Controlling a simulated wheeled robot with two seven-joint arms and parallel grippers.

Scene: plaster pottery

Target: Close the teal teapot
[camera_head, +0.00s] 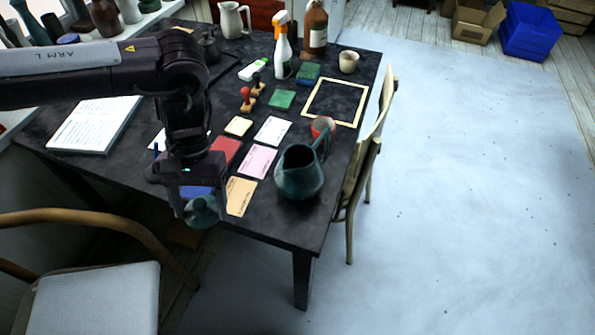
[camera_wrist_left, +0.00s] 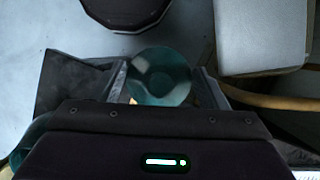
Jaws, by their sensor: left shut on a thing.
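The teal teapot (camera_head: 300,178) stands upright near the table's front right corner. Its top is uncovered and the dark opening shows. My left gripper (camera_head: 201,212) is shut on the round teal lid (camera_head: 202,217), left of the teapot and near the table's front edge, apart from the teapot. In the left wrist view the lid (camera_wrist_left: 160,76) sits between the two fingers (camera_wrist_left: 160,84) and hides part of what lies beyond it. My right gripper is not in view.
The dark table (camera_head: 268,222) holds cards, stamps, a spray bottle (camera_head: 282,52), a brown bottle (camera_head: 314,28) and a wooden frame (camera_head: 335,122). A red cup (camera_head: 322,126) stands close behind the teapot. Chairs stand at the right side (camera_head: 372,160) and front left (camera_head: 95,300).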

